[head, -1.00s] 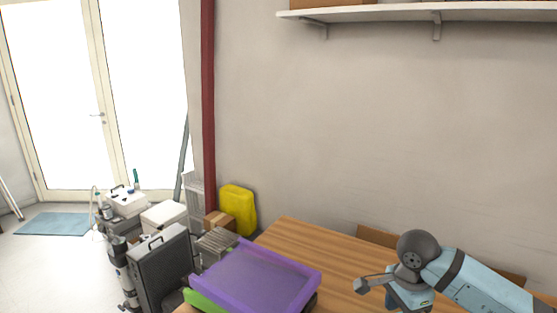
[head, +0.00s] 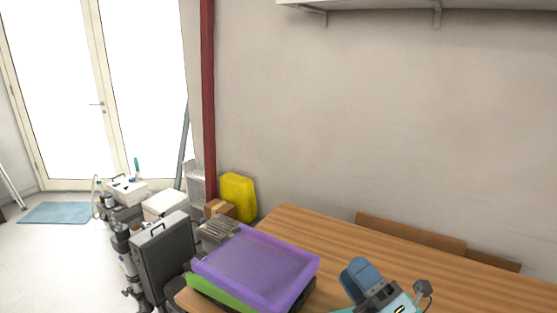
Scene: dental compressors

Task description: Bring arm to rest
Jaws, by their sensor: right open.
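My right gripper (head: 385,295) is at the bottom of the head view, right of centre, over the wooden table (head: 340,240). Blue-grey and dark parts of it show, with teal parts at the picture's lower edge. It is open, and I see nothing held in it. It is apart from the purple tray (head: 262,262), with bare wood between them in the picture. My left gripper is not in view.
The purple tray sits on a green tray (head: 215,292) at the table's left end. Left of the table stand a dark case (head: 163,255), white boxes and a yellow container (head: 238,197). A chair back (head: 410,233) lines the far edge. The table's right part is clear.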

